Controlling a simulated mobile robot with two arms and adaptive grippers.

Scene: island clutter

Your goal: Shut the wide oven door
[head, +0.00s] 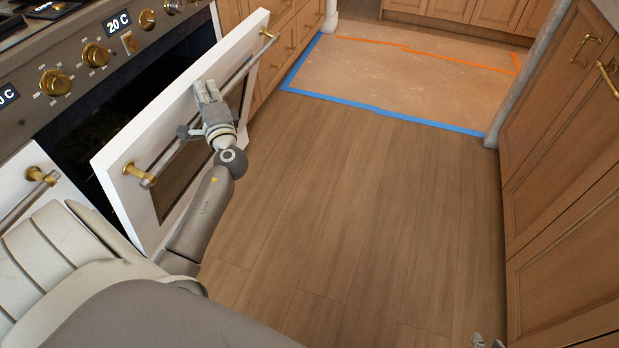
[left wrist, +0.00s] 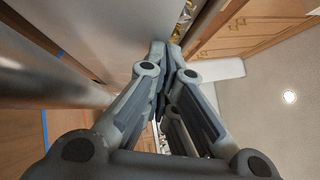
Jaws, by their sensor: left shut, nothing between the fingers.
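The wide oven door (head: 150,131) is white with a dark window and a long bar handle (head: 252,64) on brass mounts. It stands partly open, tilted out from the oven's dark cavity (head: 95,125). My left gripper (head: 207,88) is shut and empty, with its fingertips at the upper part of the door's outer face, by the handle. I cannot tell whether they touch the door. In the left wrist view the shut fingers (left wrist: 165,55) lie close to the pale door face (left wrist: 95,25). A small part of my right gripper (head: 487,342) shows at the bottom edge; its fingers are unclear.
The control panel (head: 75,65) with brass knobs is above the oven. A second white door (head: 35,185) is at the left. Wooden cabinets (head: 565,150) stand on the right. A taped-off floor patch (head: 410,80) lies ahead. The wooden floor (head: 340,220) between is clear.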

